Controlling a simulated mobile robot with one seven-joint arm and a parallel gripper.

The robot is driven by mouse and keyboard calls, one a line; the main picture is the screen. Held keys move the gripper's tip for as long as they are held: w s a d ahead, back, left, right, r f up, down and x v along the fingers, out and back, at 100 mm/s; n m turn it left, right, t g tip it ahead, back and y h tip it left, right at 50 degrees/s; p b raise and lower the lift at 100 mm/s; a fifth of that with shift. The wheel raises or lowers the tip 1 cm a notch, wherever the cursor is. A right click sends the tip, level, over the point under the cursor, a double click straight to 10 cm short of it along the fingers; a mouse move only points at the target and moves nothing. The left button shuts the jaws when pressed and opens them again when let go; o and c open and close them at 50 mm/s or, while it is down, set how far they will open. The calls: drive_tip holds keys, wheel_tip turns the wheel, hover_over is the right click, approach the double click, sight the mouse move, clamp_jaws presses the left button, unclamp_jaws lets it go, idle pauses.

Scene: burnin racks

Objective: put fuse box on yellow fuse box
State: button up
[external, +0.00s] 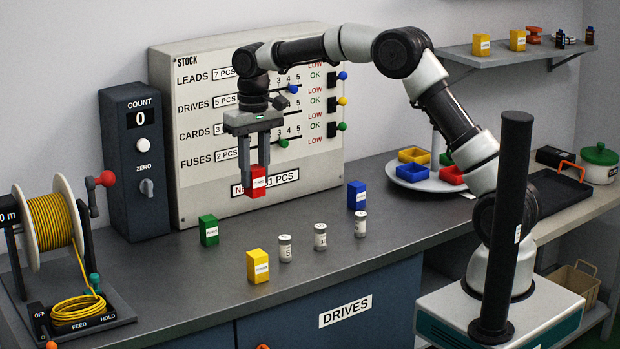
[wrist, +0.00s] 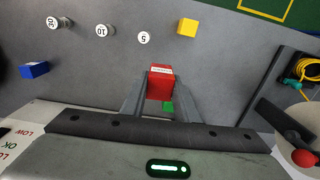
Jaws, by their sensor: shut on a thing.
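My gripper (external: 258,174) is shut on a red fuse box (external: 258,186) and holds it above the bench, in front of the stock board. The red box also shows between the fingers in the wrist view (wrist: 160,84). The yellow fuse box (external: 258,266) stands upright on the bench near the front edge, below and apart from the held box; it also shows in the wrist view (wrist: 187,27). A green fuse box (external: 209,230) stands on the bench to the left, partly hidden behind the red box in the wrist view. A blue fuse box (external: 356,195) stands to the right.
Several white-lidded jars (external: 320,237) stand in a row right of the yellow box. A cable spool (external: 55,225) and a count box (external: 137,165) are at the left. A round tray (external: 430,187) with coloured bins is at the right. The bench (external: 300,280) is bare around the yellow box's front.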

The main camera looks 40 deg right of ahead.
drive_tip(key=s+a+b, duration=0.1)
drive_tip(key=s+a, duration=0.4)
drive_tip(key=s, duration=0.3)
approach(257, 253)
drive_tip(key=shift+a+f+b, duration=0.1)
drive_tip(key=shift+f+b, duration=0.45)
drive_tip(key=shift+f, duration=1.4)
drive_tip(key=shift+f, duration=0.1)
drive_tip(key=o, duration=1.1)
drive_tip(key=shift+f, duration=0.1)
drive_tip(key=shift+c, duration=0.2)
wheel_tip(257, 253, up, 13)
drive_tip(key=p, duration=0.1)
drive_tip(key=shift+f, duration=0.25)
